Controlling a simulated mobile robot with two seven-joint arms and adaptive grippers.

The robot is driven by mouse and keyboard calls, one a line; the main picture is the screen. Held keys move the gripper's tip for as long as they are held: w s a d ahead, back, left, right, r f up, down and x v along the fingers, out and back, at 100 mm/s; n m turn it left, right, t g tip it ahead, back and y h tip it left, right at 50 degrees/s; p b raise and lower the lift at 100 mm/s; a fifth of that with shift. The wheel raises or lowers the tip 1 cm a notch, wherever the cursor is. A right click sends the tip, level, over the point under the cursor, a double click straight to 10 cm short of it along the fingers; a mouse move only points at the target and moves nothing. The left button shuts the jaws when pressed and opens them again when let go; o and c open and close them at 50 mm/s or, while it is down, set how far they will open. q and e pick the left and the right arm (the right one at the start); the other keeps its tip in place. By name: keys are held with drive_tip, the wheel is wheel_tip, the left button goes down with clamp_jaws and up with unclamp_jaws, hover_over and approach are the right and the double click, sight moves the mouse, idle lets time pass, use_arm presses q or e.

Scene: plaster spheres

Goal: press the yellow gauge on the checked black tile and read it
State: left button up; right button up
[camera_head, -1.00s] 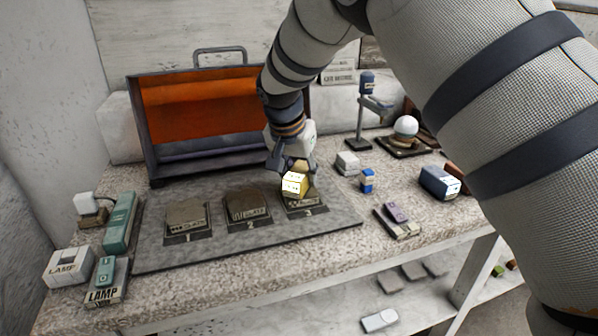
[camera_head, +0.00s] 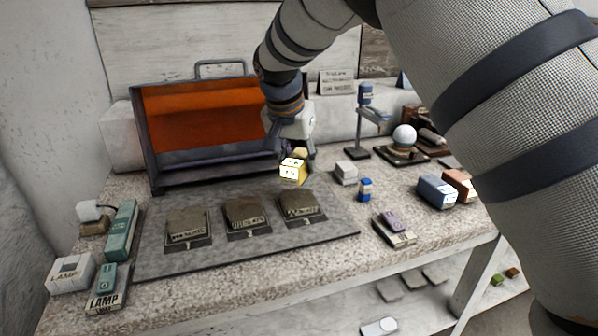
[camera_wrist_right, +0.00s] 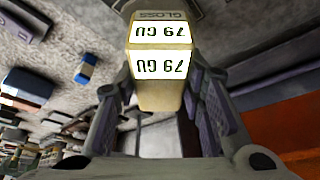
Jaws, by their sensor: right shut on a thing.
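The yellow gauge (camera_head: 292,172) is held in my right gripper (camera_head: 291,152), whose fingers are shut on its sides. It hangs above and behind the dark tile at number 3 (camera_head: 300,205), apart from it. In the right wrist view the gauge (camera_wrist_right: 161,95) sits between both fingers; its two white displays are upside down and appear to read 79 GU, with GLOSS above. Dark tiles also lie at number 1 (camera_head: 187,225) and number 2 (camera_head: 245,214). Their patterns are too small for me to tell which is checked. My left gripper is not in view.
A grey mat (camera_head: 222,262) lies under the tiles. An orange-lined open box (camera_head: 200,120) stands behind. A lamp switch (camera_head: 106,285) is at left. A blue-and-white small bottle (camera_head: 365,190), a grey block (camera_head: 346,173) and a purple-topped device (camera_head: 392,226) stand right.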

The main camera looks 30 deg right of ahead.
drive_tip(key=shift+r, duration=0.8)
idle(0.4)
